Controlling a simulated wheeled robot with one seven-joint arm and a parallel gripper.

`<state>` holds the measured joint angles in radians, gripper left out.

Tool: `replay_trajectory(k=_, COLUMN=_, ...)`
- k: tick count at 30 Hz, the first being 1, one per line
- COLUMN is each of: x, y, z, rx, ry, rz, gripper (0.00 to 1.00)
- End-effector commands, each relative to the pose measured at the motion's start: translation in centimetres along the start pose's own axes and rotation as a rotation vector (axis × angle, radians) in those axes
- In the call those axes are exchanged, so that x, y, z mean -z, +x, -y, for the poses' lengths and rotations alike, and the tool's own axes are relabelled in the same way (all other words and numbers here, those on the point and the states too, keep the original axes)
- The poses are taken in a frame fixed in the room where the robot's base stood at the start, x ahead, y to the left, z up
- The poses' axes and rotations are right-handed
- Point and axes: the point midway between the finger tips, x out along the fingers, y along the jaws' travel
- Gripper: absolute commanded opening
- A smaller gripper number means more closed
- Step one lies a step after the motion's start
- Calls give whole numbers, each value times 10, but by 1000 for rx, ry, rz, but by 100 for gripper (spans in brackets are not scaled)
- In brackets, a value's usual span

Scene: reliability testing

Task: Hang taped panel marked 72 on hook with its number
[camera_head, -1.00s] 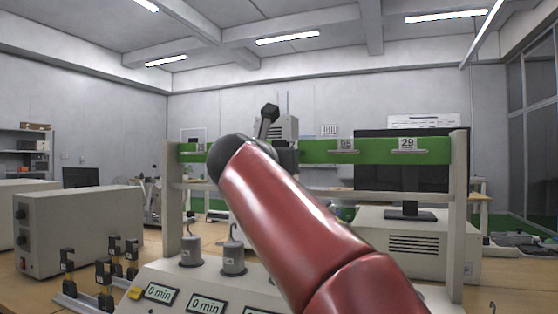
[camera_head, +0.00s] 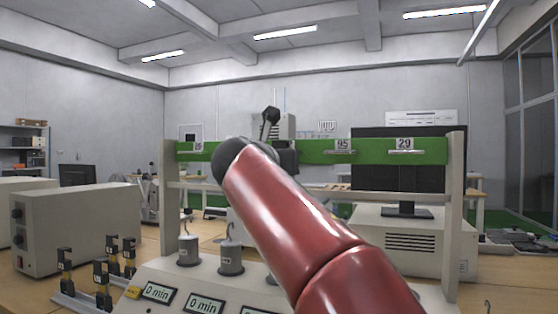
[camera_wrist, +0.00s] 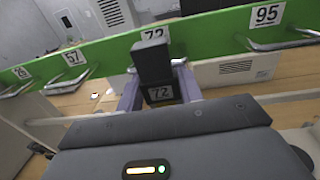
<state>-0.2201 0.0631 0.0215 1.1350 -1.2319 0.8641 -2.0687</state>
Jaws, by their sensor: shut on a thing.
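The rail's own 72 label (camera_wrist: 155,34) is right behind and above my gripper. The hook under that label (camera_wrist: 179,62) is largely covered; I cannot tell whether the panel touches it.
Neighbouring hooks stick out under the labels 57 (camera_wrist: 73,58) and 95 (camera_wrist: 266,15), close on both sides. In the head view, posts (camera_head: 455,220) hold the rail. Weights with hooks (camera_head: 188,250) and a console with displays (camera_head: 158,292) stand below.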

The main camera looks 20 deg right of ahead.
Motion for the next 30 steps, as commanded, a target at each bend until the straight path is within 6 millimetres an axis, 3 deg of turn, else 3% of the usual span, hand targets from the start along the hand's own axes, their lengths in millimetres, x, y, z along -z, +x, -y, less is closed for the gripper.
replay_trajectory(k=30, x=11, y=0, z=0, rx=-1, ry=0, rz=1, gripper=10)
